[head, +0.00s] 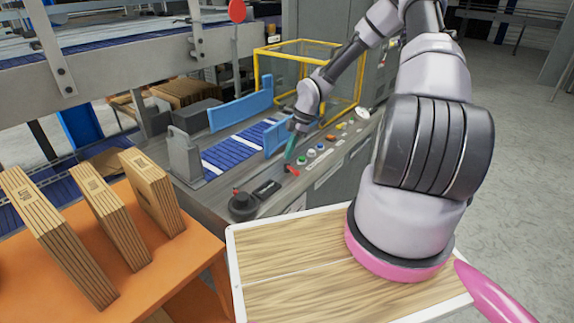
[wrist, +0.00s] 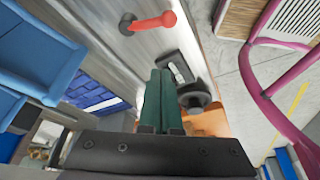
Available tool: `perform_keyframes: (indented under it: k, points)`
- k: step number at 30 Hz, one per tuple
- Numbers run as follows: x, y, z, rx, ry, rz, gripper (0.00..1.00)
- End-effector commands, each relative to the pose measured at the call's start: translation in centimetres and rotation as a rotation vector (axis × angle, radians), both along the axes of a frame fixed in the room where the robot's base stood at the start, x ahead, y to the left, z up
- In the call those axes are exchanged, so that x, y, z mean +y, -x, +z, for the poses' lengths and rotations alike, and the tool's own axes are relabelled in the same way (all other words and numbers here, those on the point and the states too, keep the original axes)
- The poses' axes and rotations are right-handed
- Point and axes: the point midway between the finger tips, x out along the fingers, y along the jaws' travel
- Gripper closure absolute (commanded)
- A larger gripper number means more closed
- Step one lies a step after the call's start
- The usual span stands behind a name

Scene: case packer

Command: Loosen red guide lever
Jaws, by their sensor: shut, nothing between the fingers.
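The red guide lever (head: 292,171) sits on the grey machine deck, left of the row of buttons in the head view. In the wrist view the red lever (wrist: 150,22) lies near the top edge, beyond my fingertips, with its round pivot end at left. My gripper (head: 288,160) has dark green fingers pointing down just above the deck, close to the lever. In the wrist view my gripper (wrist: 159,73) shows its two fingers together, with nothing between them. A clear gap separates the fingertips from the lever in that view.
A black handwheel (head: 243,206) and a dark flat box (head: 267,189) stand on the deck's near corner. Blue guide plates (head: 241,110) flank the blue conveyor (head: 236,149). Coloured buttons (head: 320,148) line the right edge. A yellow-framed guard (head: 258,72) stands behind.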

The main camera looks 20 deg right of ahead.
Motion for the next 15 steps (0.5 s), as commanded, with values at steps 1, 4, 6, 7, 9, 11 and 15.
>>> perform_keyframes:
  k: [1,4,6,7,9,11,15]
  points:
    - [-0.4,-0.1,0.8,-0.002,0.001,-0.003,1.00]
    - [-0.8,-0.3,2.0,0.000,0.000,-0.002,1.00]
    - [-1.0,-0.3,2.6,0.000,0.000,-0.001,1.00]
    - [-1.0,-0.3,2.7,0.000,0.000,-0.001,1.00]
    - [-1.1,-0.3,3.0,0.000,0.000,-0.001,1.00]
    - [-1.1,-0.3,3.1,0.000,0.000,0.000,1.00]
    - [-1.1,-0.3,3.1,0.001,0.000,0.000,1.00]
